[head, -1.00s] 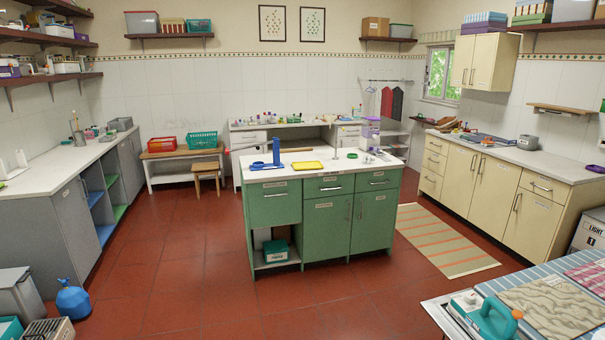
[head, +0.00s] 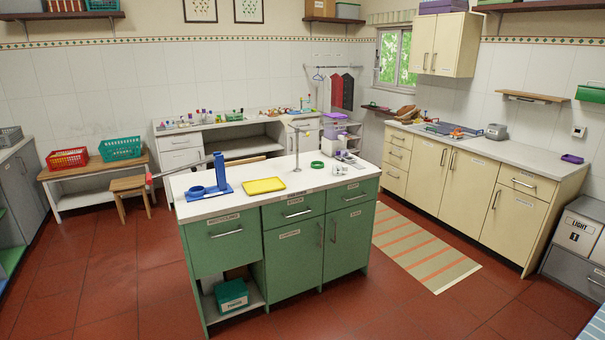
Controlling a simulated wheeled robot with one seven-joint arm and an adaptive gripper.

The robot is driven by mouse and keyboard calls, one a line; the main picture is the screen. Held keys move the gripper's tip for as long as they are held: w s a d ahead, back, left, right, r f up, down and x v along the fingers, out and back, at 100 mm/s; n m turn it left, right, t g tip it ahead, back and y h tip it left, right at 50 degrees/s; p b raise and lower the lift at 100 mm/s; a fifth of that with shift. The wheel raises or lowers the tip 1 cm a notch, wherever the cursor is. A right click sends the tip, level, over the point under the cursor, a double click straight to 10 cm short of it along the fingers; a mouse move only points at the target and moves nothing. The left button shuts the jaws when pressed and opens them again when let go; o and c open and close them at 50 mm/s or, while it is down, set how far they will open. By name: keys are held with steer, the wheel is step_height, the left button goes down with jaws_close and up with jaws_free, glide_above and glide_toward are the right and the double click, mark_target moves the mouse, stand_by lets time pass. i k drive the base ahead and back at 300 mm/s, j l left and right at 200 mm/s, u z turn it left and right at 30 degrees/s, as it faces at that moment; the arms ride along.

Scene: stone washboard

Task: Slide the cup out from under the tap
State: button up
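No cup can be made out for sure at this distance. A thin grey upright post (head: 297,149) with a short arm at its top stands at the back of the green island's white top (head: 235,203); I cannot tell whether it is the tap. Small pale items (head: 338,172) lie to its right on the same top, too small to identify. My gripper is not in view.
The island also bears a blue stand (head: 220,176), a yellow tray (head: 264,185) and a green ring (head: 317,165). A wooden stool (head: 130,189) stands behind left, cream cabinets (head: 470,185) to the right. Red floor is open left of the island; a striped rug (head: 420,246) lies right.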

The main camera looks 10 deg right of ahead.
mark_target(346, 158)
steer(key=i+l+z, duration=0.25)
steer(key=i, duration=0.55)
steer(key=i+j+z, duration=0.25)
steer(key=i, duration=0.5)
steer(key=i+j+z, duration=0.1)
steer(key=i+z, duration=0.15)
steer(key=i, duration=0.6)
steer(key=i+l+u, duration=0.3)
steer(key=i, duration=0.4)
steer(key=i+l+u, duration=0.35)
steer(key=i+l, duration=0.2)
steer(key=i+l+u, duration=0.55)
steer(key=l, duration=0.15)
steer(key=i+l+u, duration=0.15)
steer(key=l+u, duration=0.15)
steer(key=l, duration=0.15)
